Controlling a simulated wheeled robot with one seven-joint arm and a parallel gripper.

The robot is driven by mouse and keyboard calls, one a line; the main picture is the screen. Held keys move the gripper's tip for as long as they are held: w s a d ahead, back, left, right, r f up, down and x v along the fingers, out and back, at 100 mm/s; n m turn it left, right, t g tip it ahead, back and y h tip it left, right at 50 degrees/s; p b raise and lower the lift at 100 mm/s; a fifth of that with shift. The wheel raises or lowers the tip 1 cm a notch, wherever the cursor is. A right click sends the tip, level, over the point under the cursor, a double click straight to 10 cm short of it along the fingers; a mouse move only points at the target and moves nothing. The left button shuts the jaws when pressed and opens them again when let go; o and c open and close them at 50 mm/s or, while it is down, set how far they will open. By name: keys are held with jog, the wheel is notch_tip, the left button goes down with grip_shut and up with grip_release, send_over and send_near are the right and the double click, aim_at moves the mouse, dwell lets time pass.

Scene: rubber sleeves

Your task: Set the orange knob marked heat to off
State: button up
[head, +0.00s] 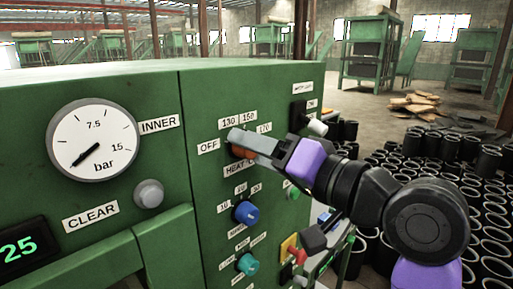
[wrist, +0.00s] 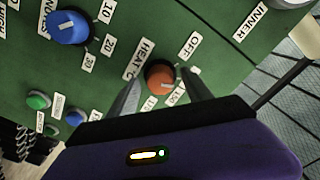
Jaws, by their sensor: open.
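The orange knob (wrist: 160,79) marked heat sits on the green panel in the wrist view, with its OFF label (wrist: 189,46) up and to the right and number labels below it. A small pale mark shows on its lower face, but I cannot tell surely which label it points to. My gripper (wrist: 159,73) is open, with one finger on each side of the knob; I cannot tell whether either touches it. In the head view my gripper (head: 240,144) is at the panel and its fingers hide most of the orange knob (head: 242,153).
Below on the panel are a blue knob (head: 246,212) and a teal knob (head: 247,264). A black switch (head: 298,113) with a pale lever is at upper right. A pressure gauge (head: 94,140) and grey button (head: 149,194) are at left. Black sleeves (head: 455,195) crowd the floor at right.

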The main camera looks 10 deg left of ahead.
grip_shut()
jog(key=shift+n+b, duration=0.3)
jog(key=n+b, duration=0.5)
jog(key=n, duration=0.3)
dwell(0.3)
jog(key=shift+n, duration=0.3)
grip_release()
